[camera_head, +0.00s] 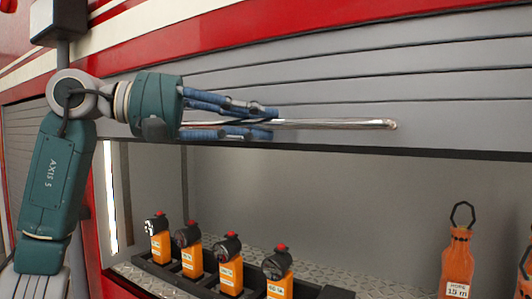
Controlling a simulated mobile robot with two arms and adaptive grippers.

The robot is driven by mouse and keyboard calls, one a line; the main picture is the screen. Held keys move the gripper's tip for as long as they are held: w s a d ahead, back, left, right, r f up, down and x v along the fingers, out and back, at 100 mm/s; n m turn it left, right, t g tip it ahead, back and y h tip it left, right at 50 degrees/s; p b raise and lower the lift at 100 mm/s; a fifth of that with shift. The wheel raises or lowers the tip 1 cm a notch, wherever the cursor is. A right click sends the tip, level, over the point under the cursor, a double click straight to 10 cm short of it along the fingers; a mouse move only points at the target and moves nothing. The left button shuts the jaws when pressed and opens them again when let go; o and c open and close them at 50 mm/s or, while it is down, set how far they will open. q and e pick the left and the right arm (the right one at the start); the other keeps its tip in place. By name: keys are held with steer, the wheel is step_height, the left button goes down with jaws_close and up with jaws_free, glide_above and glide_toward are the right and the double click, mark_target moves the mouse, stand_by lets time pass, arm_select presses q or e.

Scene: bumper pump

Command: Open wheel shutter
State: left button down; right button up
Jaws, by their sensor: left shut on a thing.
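The wheel shutter (330,75) is a grey slatted panel across the upper part of the head camera view. Its lower edge is raised, and an open compartment shows below it. A shiny metal bar handle (345,124) runs along its lowest slat. My left gripper (274,122) reaches in from the left and is shut on the left part of this handle. The fingers hide the handle's left end. My right gripper is not in the view.
Inside the compartment, several orange devices with black tops (230,278) stand in a black rack (340,293). A lit strip (112,198) lines the left wall. Red bodywork (103,240) frames the opening.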

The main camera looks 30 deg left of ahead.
mark_target(254, 62)
arm_select(q)
step_height(254, 62, up, 8)
steer(key=shift+f+p, duration=0.1)
steer(key=shift+p, duration=0.2)
steer(key=shift+r, duration=0.8)
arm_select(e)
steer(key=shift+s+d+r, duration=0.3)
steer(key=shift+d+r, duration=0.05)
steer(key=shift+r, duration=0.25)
arm_select(q)
steer(key=c, duration=1.8)
jaws_free()
steer(key=shift+s+a, duration=0.1)
steer(key=shift+a, duration=0.1)
steer(key=v, duration=1.1)
steer(key=shift+s+a, duration=0.25)
steer(key=shift+s, duration=0.05)
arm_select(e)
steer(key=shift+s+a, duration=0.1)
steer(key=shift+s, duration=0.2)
